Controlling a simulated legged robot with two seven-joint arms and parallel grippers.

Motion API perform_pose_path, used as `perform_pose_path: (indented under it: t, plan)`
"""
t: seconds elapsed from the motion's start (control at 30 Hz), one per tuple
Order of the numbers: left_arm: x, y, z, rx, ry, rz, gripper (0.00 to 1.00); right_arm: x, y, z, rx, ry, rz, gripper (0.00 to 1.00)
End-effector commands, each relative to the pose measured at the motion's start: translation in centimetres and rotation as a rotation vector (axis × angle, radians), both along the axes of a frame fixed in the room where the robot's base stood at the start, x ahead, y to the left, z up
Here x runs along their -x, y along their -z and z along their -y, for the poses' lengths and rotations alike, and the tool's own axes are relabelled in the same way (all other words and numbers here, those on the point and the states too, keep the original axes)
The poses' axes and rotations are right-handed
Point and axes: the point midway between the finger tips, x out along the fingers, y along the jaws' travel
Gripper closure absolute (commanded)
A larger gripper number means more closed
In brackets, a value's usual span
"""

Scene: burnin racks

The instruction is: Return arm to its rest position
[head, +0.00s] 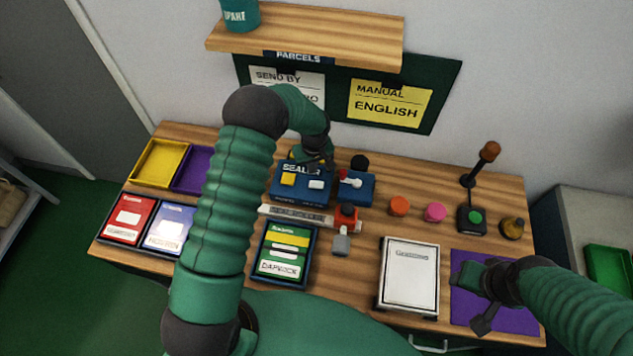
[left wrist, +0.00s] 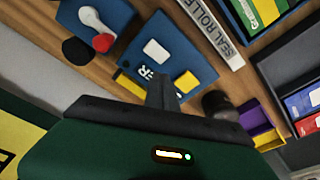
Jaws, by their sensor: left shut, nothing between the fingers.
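My left arm (head: 228,190) comes in from the left and reaches over the table to the blue sealer (head: 310,192) at the back. My left gripper (head: 318,162) is just above the sealer's rear part; I cannot tell whether it touches. In the left wrist view its fingers (left wrist: 162,92) are together and empty, in front of the blue sealer box (left wrist: 158,55) with its white and yellow buttons. My right gripper (head: 476,296) is low over the purple mat (head: 510,315) at the right; its fingertips are not clear.
A wooden shelf (head: 310,35) overhangs the table's back. Around the left arm are yellow (head: 158,163) and purple trays, red and blue boxes, a green box (head: 284,252) and the seal roller strip (head: 295,216). A white pad (head: 409,276) and a lever (head: 480,165) stand at right.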

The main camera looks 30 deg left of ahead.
Motion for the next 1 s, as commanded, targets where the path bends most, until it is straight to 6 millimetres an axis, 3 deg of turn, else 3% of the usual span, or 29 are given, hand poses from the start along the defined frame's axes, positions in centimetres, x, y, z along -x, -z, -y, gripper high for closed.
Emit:
perform_pose_path:
  t: [0.27, 0.37, 0.47, 0.6, 0.7, 0.8, 0.9, 1.0]
  plan:
    - [0.1, -0.1, 0.1, 0.000, 0.005, 0.000, 1.00, 0.0, 0.2, 0.0, 0.000, 0.000, 0.000, 0.54]
    - [0.9, -1.2, 0.9, -0.001, 0.065, 0.005, 1.00, 0.0, 1.2, 0.0, 0.000, 0.000, 0.000, 0.54]
    - [3.5, -3.6, 2.6, -0.005, 0.204, 0.013, 1.00, 0.0, 3.1, 0.0, 0.000, 0.000, 0.000, 0.54]
    - [10.4, -7.0, 5.3, -0.016, 0.452, 0.036, 1.00, 0.0, 6.2, 0.0, 0.000, 0.000, -0.001, 0.54]
    - [15.7, -8.0, 6.7, -0.023, 0.601, 0.055, 1.00, 0.0, 7.8, 0.0, 0.000, 0.000, -0.001, 0.54]
    - [19.7, -8.2, 7.5, -0.027, 0.706, 0.070, 1.00, 0.0, 8.7, 0.0, 0.000, 0.000, 0.000, 0.54]
    - [21.8, -8.2, 7.9, -0.030, 0.762, 0.078, 1.00, 0.0, 8.9, 0.0, 0.000, 0.000, 0.000, 0.54]
    - [22.3, -8.3, 8.0, -0.031, 0.777, 0.079, 1.00, 0.0, 8.9, 0.0, 0.000, 0.000, 0.000, 0.54]
